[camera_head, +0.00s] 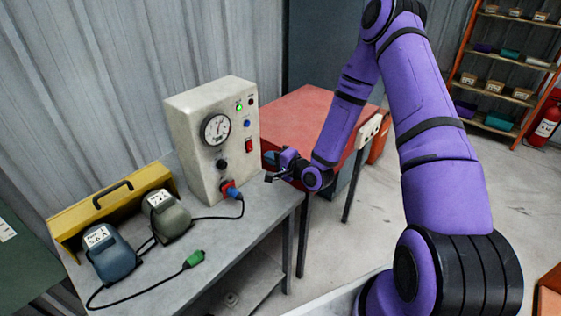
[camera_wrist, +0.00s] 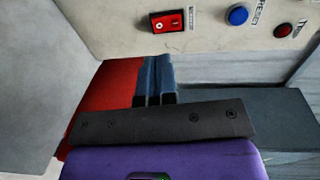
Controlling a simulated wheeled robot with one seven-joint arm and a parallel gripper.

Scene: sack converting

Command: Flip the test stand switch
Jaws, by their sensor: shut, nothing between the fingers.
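The test stand (camera_head: 192,158) is a cream box on the grey table, with a round gauge, lamps, buttons and a plugged-in cable on its front. Its red rocker switch (camera_head: 249,146) sits on the right part of the front panel. The switch (camera_wrist: 167,21) also shows in the wrist view at the top, with a black frame and white marks; I cannot tell which way it is set. My gripper (camera_head: 270,179) is in front of the panel, lower than the switch. In the wrist view its blue fingers (camera_wrist: 157,64) are together and empty, pointing towards the panel just below the switch, apart from it.
A green lamp (camera_head: 239,106) is lit on the panel. A blue reset button (camera_wrist: 237,15) and a dark red button (camera_wrist: 283,30) are beside the switch. Two battery-like units (camera_head: 109,252) (camera_head: 167,217), a yellow case (camera_head: 108,206) and a green connector (camera_head: 194,259) occupy the table (camera_head: 233,254). A red-topped bench (camera_head: 296,114) stands behind.

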